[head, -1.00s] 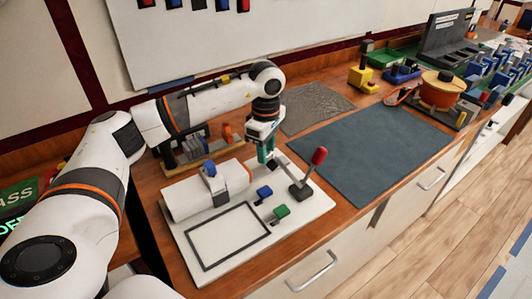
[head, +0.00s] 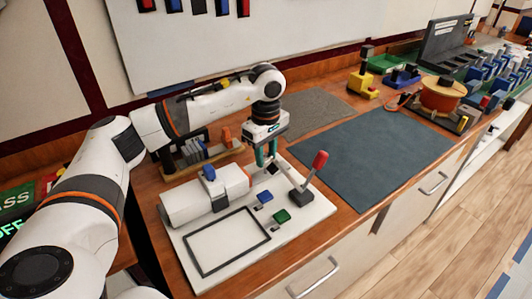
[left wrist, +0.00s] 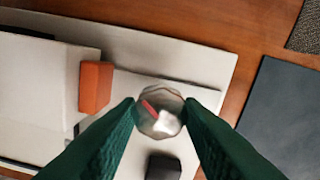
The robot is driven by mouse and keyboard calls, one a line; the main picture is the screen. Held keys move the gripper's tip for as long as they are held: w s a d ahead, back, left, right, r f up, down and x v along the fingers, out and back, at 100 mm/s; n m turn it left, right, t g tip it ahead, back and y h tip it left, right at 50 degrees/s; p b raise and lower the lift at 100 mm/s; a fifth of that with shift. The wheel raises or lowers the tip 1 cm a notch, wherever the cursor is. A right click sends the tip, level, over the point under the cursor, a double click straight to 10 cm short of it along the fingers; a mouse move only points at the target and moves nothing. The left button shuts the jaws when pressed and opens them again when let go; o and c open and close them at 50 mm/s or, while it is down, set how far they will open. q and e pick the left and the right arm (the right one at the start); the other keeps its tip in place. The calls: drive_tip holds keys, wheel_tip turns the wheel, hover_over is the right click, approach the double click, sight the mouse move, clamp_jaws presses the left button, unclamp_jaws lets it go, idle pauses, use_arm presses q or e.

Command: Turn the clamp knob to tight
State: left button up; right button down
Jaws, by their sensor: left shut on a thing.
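The clamp knob (left wrist: 150,120) is a small round grey knob with facets and a red and white mark on top. In the left wrist view it sits between the green fingers of my left gripper (left wrist: 161,108), which is shut on it. In the head view my left gripper (head: 266,157) points down at the back right part of a white fixture board (head: 190,275). The knob is hidden by the fingers there, and its turn position is hard to tell. My right gripper is not in view.
A red-handled lever (head: 320,160) stands close to the right of the gripper. A white cylinder block (head: 190,203), a blue button (head: 264,196) and a green button (head: 282,216) are on the board. A blue-grey mat (head: 375,155) lies clear to the right.

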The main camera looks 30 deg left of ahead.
sight(266, 156)
use_arm(q)
drive_tip(key=o, duration=1)
drive_tip(key=shift+r, duration=0.1)
drive_tip(key=shift+c, duration=0.2)
wheel_tip(266, 156, up, 12)
drive_tip(key=shift+b, duration=0.35)
